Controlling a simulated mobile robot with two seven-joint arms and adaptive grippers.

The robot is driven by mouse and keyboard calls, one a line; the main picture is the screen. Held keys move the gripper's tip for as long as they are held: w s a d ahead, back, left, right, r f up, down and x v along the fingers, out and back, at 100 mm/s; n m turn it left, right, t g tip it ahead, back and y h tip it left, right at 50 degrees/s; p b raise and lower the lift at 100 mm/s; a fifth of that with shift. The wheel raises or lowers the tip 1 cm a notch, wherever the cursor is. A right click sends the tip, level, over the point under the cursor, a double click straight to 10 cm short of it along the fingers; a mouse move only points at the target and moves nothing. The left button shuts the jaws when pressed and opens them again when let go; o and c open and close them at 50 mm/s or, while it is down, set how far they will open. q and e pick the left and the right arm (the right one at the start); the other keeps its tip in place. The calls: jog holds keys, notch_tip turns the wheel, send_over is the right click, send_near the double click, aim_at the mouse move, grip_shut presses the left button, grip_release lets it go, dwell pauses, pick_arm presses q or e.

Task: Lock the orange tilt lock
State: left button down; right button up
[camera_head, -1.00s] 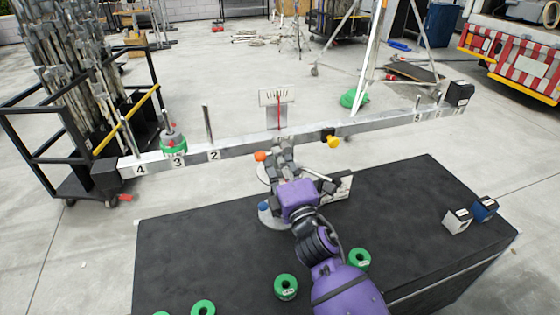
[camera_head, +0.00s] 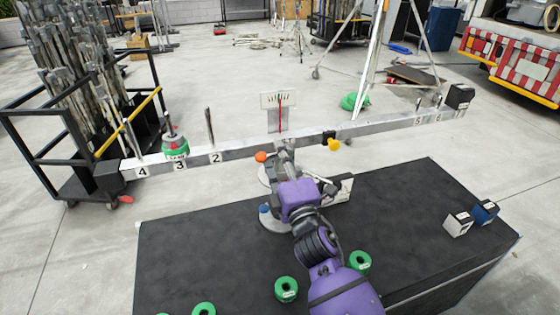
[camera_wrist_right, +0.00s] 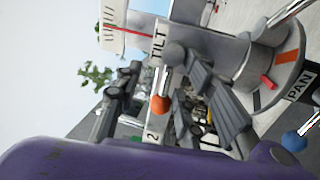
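The orange tilt lock (camera_head: 261,157) is a small orange ball knob left of the grey pan-tilt head under the long beam. In the wrist view the orange knob (camera_wrist_right: 159,105) sits on a short metal lever below the TILT label (camera_wrist_right: 159,40). My right gripper (camera_head: 279,160) is beside the head, just right of the knob in the head view. In the wrist view its grey fingers (camera_wrist_right: 165,85) are apart, with the orange knob and lever showing between them. I cannot tell whether a finger touches the lever. My left gripper is out of view.
A blue ball knob (camera_head: 265,209) is lower on the head, near the PAN label (camera_wrist_right: 301,82). The metal beam (camera_head: 245,150) carries a green weight (camera_head: 175,147) on its left. Green rings (camera_head: 286,289) and small boxes (camera_head: 458,223) stand on the black table (camera_head: 400,200).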

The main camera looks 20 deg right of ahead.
jog(key=shift+a, duration=0.1)
jog(key=shift+f, duration=0.15)
jog(key=shift+s+f, duration=0.1)
jog(key=v, duration=1.1)
jog(key=shift+s, duration=0.45)
